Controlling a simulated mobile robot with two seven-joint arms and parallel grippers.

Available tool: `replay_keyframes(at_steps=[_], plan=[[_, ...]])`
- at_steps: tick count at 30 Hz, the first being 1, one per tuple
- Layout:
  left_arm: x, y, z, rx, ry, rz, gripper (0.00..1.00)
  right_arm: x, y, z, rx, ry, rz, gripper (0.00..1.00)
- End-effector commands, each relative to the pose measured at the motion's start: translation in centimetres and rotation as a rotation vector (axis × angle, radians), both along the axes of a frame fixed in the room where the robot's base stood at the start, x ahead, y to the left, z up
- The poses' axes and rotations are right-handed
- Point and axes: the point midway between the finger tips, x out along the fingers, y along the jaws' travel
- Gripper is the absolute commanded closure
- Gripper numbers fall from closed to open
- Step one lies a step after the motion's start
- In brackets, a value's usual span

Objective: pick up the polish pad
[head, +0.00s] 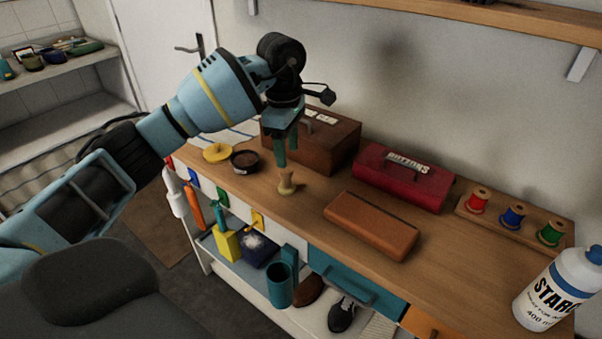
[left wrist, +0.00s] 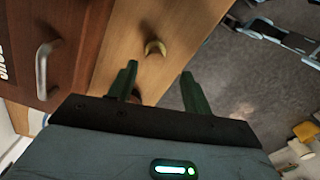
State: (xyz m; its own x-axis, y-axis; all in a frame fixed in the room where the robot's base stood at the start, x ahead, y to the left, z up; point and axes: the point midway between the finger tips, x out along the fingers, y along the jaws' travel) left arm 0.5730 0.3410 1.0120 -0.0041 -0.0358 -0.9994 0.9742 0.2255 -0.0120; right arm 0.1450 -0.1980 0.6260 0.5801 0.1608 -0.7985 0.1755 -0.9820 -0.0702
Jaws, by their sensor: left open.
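A small beige knobbed piece (head: 287,182), which looks like the polish pad, stands on the wooden bench top near its front edge. It also shows in the left wrist view (left wrist: 155,48), just beyond the fingertips. My left gripper (head: 286,158) points down above it, open and empty, with a small gap between fingertips and pad. In the left wrist view my two green fingers (left wrist: 160,75) are spread apart, with the pad ahead of the space between them. My right gripper is in neither view.
A yellow disc (head: 217,152) and an open dark tin (head: 244,162) lie left of the pad. A brown wooden box (head: 335,148) stands close behind my gripper. An orange-brown case (head: 371,225) and a red buttons box (head: 404,180) lie to the right.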

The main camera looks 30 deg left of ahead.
Motion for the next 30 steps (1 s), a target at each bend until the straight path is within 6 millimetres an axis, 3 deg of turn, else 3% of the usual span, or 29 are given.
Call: replay_keyframes(at_steps=[3,8,15,23,30], plan=[[0.0,1.0,0.7,0.037,0.0,0.008,0.5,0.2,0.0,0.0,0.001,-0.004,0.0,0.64],[0.0,1.1,0.6,0.039,0.0,0.009,0.5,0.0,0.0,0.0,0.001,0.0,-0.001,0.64],[0.0,1.1,-1.5,0.038,0.002,0.008,0.5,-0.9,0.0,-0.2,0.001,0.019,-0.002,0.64],[0.0,1.0,-2.5,0.037,0.002,0.008,0.5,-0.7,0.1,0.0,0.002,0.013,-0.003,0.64],[0.0,0.9,-5.9,0.037,0.001,0.008,0.5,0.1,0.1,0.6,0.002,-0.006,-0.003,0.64]])
